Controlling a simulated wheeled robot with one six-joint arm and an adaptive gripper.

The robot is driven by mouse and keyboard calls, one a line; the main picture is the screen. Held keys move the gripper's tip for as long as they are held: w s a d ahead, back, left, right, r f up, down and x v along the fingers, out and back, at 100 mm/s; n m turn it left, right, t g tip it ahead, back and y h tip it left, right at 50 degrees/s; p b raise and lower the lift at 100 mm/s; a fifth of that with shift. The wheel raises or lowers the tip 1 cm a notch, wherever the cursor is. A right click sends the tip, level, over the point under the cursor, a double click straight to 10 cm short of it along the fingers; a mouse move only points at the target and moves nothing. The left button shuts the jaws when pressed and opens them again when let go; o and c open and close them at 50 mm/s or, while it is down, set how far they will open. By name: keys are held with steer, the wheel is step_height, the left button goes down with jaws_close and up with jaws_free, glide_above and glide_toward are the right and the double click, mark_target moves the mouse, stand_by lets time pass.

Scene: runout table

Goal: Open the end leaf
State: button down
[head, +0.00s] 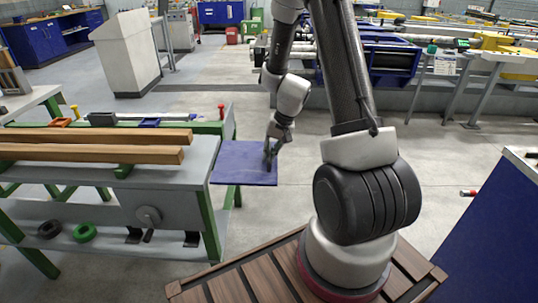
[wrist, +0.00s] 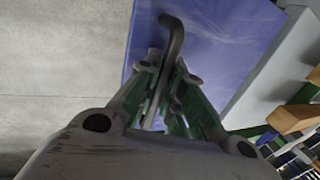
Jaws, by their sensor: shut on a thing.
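The end leaf (head: 240,165) is a blue-purple panel at the right end of the runout table (head: 190,185). It sticks out from the table end and looks about level; I cannot tell its exact tilt. In the wrist view the leaf (wrist: 205,40) fills the upper middle. A dark bent handle (wrist: 173,35) stands at the leaf's outer side. My gripper (head: 269,152) is at the leaf's outer right part, shut on this handle. In the wrist view my gripper's fingers (wrist: 165,85) close around the bar, and its lower part is hidden between them.
Wooden bars (head: 95,152) lie along the table top. Green and black rings (head: 84,232) sit on its lower shelf. A blue cabinet (head: 490,220) stands at the right. A grey console (head: 125,52) stands behind. The floor right of the leaf is clear.

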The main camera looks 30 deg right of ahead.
steer(key=c, duration=1.5)
jaws_free()
steer(key=shift+d, duration=0.1)
steer(key=shift+c, duration=0.2)
steer(key=v, duration=1.2)
steer(key=s+a+r+n+t+h, duration=0.1)
steer(key=s+r+n, duration=0.2)
steer(key=s+r, duration=0.6)
steer(key=s+a+r+n+t+h, duration=0.1)
steer(key=s+a+r+n+h, duration=0.1)
steer(key=s+r, duration=0.7)
steer(key=shift+s+a+n, duration=0.3)
steer(key=shift+s+n, duration=0.2)
steer(key=shift+s, duration=1.35)
